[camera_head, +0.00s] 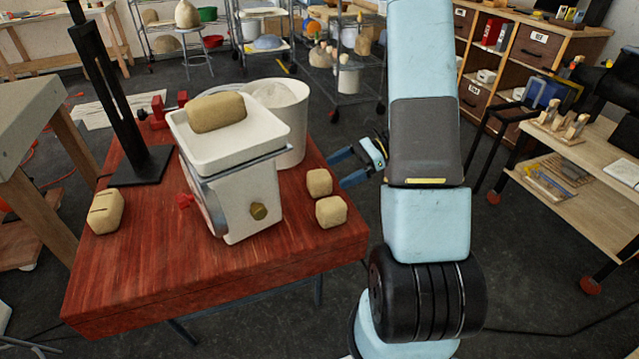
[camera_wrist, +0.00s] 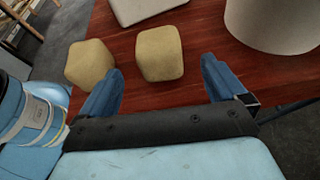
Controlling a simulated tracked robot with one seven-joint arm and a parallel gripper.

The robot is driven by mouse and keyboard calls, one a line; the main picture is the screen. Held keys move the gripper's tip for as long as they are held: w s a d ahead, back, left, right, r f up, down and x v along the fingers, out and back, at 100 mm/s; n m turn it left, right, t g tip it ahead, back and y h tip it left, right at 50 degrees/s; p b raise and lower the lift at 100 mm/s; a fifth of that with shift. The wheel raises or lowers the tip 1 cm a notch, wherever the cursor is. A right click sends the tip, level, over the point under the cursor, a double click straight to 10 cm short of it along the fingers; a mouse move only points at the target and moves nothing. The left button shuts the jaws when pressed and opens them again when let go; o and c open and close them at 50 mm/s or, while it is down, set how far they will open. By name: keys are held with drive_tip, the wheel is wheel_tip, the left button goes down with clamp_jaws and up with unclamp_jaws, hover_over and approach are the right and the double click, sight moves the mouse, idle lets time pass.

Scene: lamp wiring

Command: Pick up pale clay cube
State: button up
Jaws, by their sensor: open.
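Two pale tan clay cubes sit close together on the red wooden table near its right edge. The farther cube (camera_head: 319,182) shows in the wrist view (camera_wrist: 160,53) ahead of and between my fingertips. The nearer cube (camera_head: 331,211) is left of my left finger in the wrist view (camera_wrist: 90,64). My gripper (camera_head: 342,168) is open and empty, with its blue fingers pointing left toward the farther cube. I cannot tell whether the fingertips overlap its sides. A third tan clay block (camera_head: 105,211) with a dark groove lies at the table's left.
A white bucket (camera_head: 290,115) stands behind the scale. A black stand (camera_head: 140,168) is at the back left. The table's front strip (camera_head: 200,285) is clear.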

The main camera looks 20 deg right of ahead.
sight(308, 187)
drive_tip(key=shift+x, duration=3.65)
drive_tip(key=shift+r, duration=0.1)
drive_tip(key=c, duration=1.5)
drive_tip(key=shift+o, duration=0.2)
drive_tip(key=shift+r, duration=0.1)
